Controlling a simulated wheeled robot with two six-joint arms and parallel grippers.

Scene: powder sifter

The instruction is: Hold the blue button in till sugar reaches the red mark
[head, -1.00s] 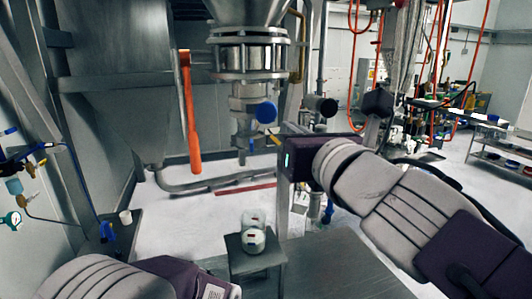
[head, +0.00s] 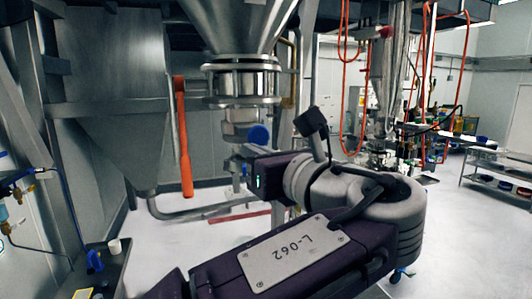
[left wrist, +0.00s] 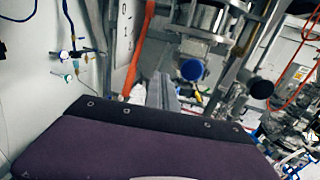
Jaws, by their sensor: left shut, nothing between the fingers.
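The round blue button (head: 259,133) sits on the front of the metal valve section below the sifter; it also shows in the left wrist view (left wrist: 192,69). My left gripper (head: 238,150) is just below and left of it in the head view. In the left wrist view its grey fingers (left wrist: 162,88) lie together, empty, below and left of the button. A gap shows between them and the button there; whether they touch it is not visible from the head. The container with the red mark and the sugar level are hidden behind my arm. My right gripper is out of view.
An orange-handled mallet (head: 184,140) hangs left of the sifter body (head: 240,82). A steel hopper (head: 120,125) stands further left. A dark round knob (left wrist: 258,87) is right of the button. A white cup (head: 114,246) stands at lower left.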

